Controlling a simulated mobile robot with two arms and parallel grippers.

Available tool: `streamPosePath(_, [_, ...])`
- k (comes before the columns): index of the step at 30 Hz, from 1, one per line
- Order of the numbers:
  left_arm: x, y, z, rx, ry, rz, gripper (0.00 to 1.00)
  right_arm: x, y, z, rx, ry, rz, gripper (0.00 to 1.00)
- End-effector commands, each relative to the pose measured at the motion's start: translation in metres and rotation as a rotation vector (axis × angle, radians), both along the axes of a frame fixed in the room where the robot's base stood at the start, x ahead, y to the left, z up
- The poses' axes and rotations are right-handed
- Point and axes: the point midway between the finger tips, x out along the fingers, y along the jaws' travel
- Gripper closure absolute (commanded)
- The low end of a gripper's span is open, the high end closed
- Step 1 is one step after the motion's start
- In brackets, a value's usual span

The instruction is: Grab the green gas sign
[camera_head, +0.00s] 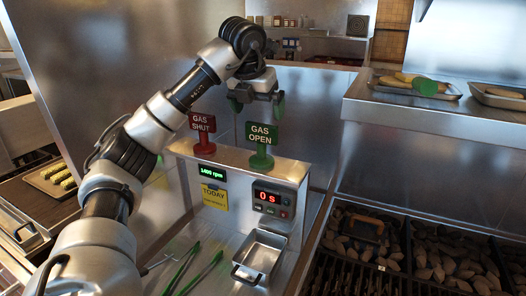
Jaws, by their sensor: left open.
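The green gas sign (262,134) reads "GAS OPEN" and stands upright on a green base on top of the metal control box (236,160). A red sign (202,124) reading "GAS SHUT" stands to its left on the same box. My left gripper (258,108) is open and empty, with its fingers pointing down. In the picture it is just above the green sign, and I cannot tell how far behind or over it. My right gripper is not in view.
The box front has a green rpm display (213,173), a red timer (267,196) and a yellow note (214,197). A metal pan (259,256) and green-handled tongs (199,268) lie in front. Charcoal grill beds (447,250) are at right, below a shelf (440,118) with trays.

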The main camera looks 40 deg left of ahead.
Motion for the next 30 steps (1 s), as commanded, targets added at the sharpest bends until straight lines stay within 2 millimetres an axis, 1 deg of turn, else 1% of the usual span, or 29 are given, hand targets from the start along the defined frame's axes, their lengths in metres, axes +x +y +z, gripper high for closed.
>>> streamPosePath(1, [0.002,0.002,-0.005,0.0,0.001,0.001,0.0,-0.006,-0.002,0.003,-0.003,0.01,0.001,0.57])
streamPosePath(3, [0.004,0.002,-0.011,0.0,0.001,0.001,0.0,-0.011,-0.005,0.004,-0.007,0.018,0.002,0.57])
streamPosePath(6, [0.007,0.003,-0.017,0.0,0.001,0.001,0.0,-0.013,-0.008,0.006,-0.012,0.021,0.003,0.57])
streamPosePath(8, [0.008,0.004,-0.021,0.0,0.002,0.001,0.0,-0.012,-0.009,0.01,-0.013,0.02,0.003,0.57])
streamPosePath(12, [0.014,0.008,-0.04,0.001,0.006,0.001,0.0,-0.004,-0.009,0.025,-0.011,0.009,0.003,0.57])
streamPosePath(16, [0.02,0.01,-0.057,0.0,0.002,0.0,0.0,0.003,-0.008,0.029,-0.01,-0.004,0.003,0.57])
streamPosePath(20, [0.023,0.011,-0.063,0.0,-0.002,0.001,0.0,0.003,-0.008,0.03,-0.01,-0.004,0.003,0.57])
streamPosePath(25, [0.023,0.01,-0.064,-0.001,-0.002,0.001,0.0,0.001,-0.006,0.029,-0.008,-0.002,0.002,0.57])
streamPosePath(26, [0.023,0.01,-0.064,-0.001,-0.002,0.001,0.03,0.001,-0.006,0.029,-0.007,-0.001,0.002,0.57])
streamPosePath(30, [0.023,0.01,-0.064,0.0,-0.002,0.0,0.24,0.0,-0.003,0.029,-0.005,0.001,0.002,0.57])
